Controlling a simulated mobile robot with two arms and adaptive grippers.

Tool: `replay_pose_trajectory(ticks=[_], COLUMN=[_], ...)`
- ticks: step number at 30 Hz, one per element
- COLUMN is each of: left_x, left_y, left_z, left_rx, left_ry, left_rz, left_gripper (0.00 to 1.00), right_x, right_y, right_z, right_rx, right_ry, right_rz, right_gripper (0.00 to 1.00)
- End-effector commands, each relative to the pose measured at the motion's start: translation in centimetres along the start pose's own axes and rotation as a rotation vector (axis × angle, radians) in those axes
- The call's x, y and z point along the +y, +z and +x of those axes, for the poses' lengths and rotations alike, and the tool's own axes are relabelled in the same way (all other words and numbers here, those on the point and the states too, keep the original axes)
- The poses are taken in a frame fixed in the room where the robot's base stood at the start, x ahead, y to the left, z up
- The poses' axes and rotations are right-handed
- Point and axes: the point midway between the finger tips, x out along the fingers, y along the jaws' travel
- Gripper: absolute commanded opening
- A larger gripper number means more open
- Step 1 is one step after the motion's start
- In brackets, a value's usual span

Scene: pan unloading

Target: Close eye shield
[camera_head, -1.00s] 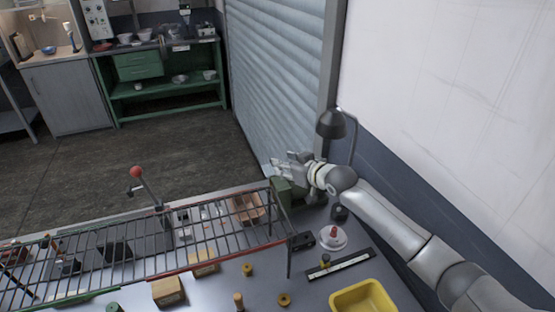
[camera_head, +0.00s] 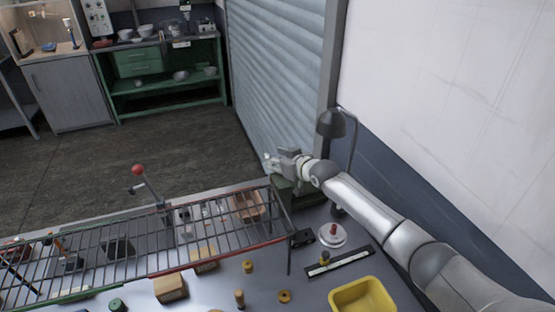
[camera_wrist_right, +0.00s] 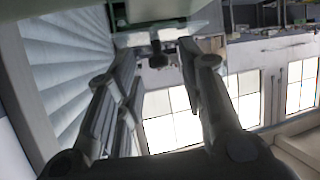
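A green machine (camera_head: 300,196) stands at the right back corner of the bench, partly hidden by my right arm. My right gripper (camera_head: 274,161) is just above its top in the head view. In the right wrist view the green body (camera_wrist_right: 150,10) fills the top edge, with a pale, seemingly clear strip, likely the eye shield (camera_wrist_right: 135,39), below it. A small dark knob (camera_wrist_right: 157,58) hangs under the strip, between the fingers of my right gripper (camera_wrist_right: 157,50). The fingers are apart, with nothing visibly held. Contact with the shield cannot be told. My left gripper is out of view.
A wire rack (camera_head: 130,248) spans the bench left of the machine. A black lamp (camera_head: 331,123) stands behind my right arm near the wall. A yellow bin (camera_head: 362,297), a round white base with a red knob (camera_head: 332,235) and small blocks lie in front.

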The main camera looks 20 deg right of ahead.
Motion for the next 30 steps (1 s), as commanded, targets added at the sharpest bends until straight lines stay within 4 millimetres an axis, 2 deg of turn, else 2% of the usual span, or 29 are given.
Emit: replay_pose_trajectory(ticks=[1, 7, 8, 19, 28, 29, 30], left_x=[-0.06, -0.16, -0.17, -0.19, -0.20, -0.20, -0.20], left_y=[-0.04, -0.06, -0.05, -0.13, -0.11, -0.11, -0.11], left_z=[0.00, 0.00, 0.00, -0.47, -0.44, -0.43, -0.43], left_rx=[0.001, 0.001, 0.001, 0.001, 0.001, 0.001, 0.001], left_ry=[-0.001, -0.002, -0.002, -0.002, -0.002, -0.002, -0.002], left_rz=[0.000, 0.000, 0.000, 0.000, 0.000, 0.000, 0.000], left_gripper=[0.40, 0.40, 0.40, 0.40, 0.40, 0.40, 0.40], right_x=[0.00, 0.00, 0.00, 0.14, 0.12, 0.13, 0.13], right_y=[0.02, 0.02, 0.02, -0.07, 0.03, 0.03, 0.03], right_z=[-0.01, -0.01, -0.01, 0.43, 0.45, 0.45, 0.45], right_rx=[0.000, 0.000, 0.000, -0.101, -0.108, -0.108, -0.108], right_ry=[0.000, 0.000, 0.000, -0.012, -0.013, -0.013, -0.013], right_rz=[0.000, 0.000, 0.000, 0.024, 0.025, 0.025, 0.025], right_gripper=[0.26, 0.00, 0.00, 0.00, 0.00, 0.21, 0.26])
